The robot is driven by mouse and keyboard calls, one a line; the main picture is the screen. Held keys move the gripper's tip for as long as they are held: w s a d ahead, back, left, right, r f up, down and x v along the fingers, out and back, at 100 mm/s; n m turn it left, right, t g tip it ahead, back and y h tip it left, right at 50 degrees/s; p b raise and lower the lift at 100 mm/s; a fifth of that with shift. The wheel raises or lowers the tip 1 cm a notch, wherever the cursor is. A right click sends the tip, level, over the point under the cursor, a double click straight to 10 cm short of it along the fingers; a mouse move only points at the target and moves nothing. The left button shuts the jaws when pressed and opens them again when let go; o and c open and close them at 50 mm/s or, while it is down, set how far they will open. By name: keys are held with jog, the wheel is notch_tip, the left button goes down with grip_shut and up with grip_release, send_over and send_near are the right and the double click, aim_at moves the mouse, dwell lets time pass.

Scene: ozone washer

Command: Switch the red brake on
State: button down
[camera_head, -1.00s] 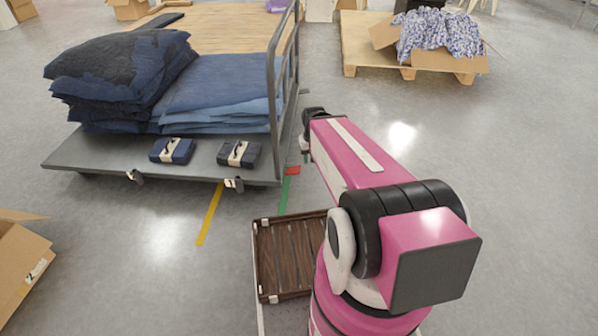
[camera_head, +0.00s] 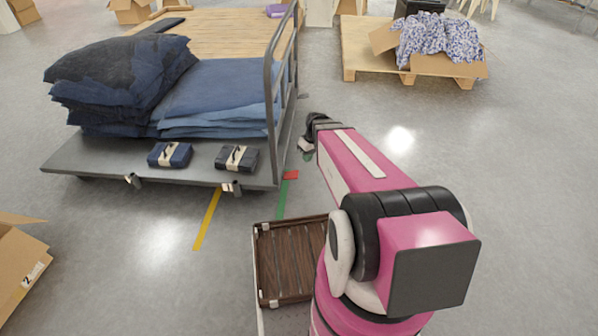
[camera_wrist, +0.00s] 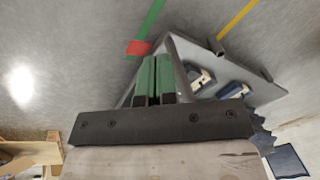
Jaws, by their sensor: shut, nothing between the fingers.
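A small red patch (camera_head: 291,174) shows at the end of a green strip (camera_head: 283,198), just right of the cart's front right corner. The wrist view also shows this red patch (camera_wrist: 138,48), a little beyond my fingertips. Whether it is a brake part or a floor marking I cannot tell. The flat cart (camera_head: 90,165) has small metal fittings (camera_head: 232,187) at its front edge. My gripper (camera_wrist: 152,62) has green fingers, shut together with nothing between them. In the head view it is beside the cart's right side, its fingers mostly hidden.
Dark folded fabric (camera_head: 115,85) and two banded bundles (camera_head: 237,158) lie on the cart. A metal rail (camera_head: 271,110) stands along its right side. A brown slatted crate (camera_head: 290,262) is in front. A pallet (camera_head: 365,50) stands behind right. The floor on the right is clear.

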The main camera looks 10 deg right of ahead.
jog(key=w+d+f+n+y, duration=0.2)
jog(key=w+f+n, duration=0.3)
jog(key=w+f, duration=0.3)
jog(key=w+d+f+n+t+y, duration=0.1)
jog(key=w+f+n, duration=0.3)
jog(key=w+f, duration=0.4)
jog(key=w+d, duration=0.1)
jog(key=w, duration=0.3)
jog(key=shift+w+n+y, duration=0.3)
jog(key=shift+n+y, duration=0.1)
jog(key=shift+f, duration=0.2)
send_over(296, 174)
jog(key=d, duration=0.1)
notch_tip(296, 174, down, 8)
jog(key=shift+w+f, duration=0.1)
jog(key=shift+w, duration=0.05)
jog(key=f, duration=0.3)
jog(key=shift+d, duration=0.2)
jog(key=shift+s+d+f, duration=0.1)
jog(key=shift+s+f, duration=0.1)
jog(key=shift+f, duration=0.35)
jog(key=shift+f, duration=0.1)
